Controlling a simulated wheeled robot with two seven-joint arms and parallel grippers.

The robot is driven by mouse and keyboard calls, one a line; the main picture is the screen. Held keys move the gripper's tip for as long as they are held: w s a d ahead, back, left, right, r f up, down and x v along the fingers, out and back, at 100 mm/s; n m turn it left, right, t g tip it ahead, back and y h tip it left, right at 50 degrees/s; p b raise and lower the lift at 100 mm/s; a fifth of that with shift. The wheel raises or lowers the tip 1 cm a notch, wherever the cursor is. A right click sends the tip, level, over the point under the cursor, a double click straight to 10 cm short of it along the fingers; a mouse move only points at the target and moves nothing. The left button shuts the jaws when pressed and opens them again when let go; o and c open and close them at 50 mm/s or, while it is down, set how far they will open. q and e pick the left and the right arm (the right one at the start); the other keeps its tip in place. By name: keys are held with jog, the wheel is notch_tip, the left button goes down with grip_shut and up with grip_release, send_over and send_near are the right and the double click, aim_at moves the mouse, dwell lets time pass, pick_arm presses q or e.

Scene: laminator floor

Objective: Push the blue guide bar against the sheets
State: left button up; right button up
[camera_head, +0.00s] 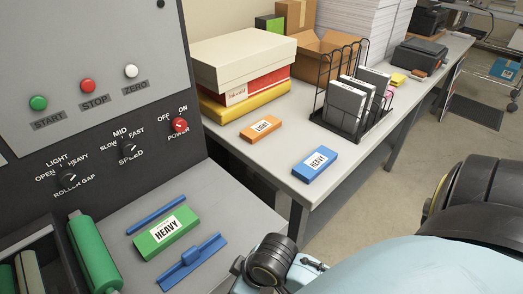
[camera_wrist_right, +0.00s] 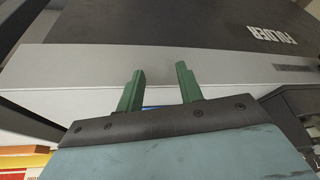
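A blue guide bar with a raised block in its middle (camera_head: 191,262) lies on the grey machine table (camera_head: 227,210). A thin plain blue bar (camera_head: 156,214) lies along the stack's far side. In the right wrist view my right gripper (camera_wrist_right: 160,72) has its two green fingers apart with nothing held between them. They point at a pale grey edge. A small blue sliver shows between the finger bases. My left gripper is in neither view.
A green roller (camera_head: 92,254) stands left of the stack, below the control panel (camera_head: 90,80). A side table holds an orange LIGHT pack (camera_head: 262,128), a blue HEAVY pack (camera_head: 315,161), boxes and a black wire rack (camera_head: 350,128). My arm covers the lower right.

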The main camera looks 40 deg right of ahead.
jog(key=s+d+f, duration=0.1)
jog(key=f, duration=0.8)
jog(key=s+d+f+m+g+h+b, duration=0.1)
jog(key=s+d+f, duration=0.1)
jog(key=f, duration=0.8)
jog(key=shift+d+f, duration=0.15)
jog(key=shift+d, duration=0.05)
jog(key=shift+s, duration=0.1)
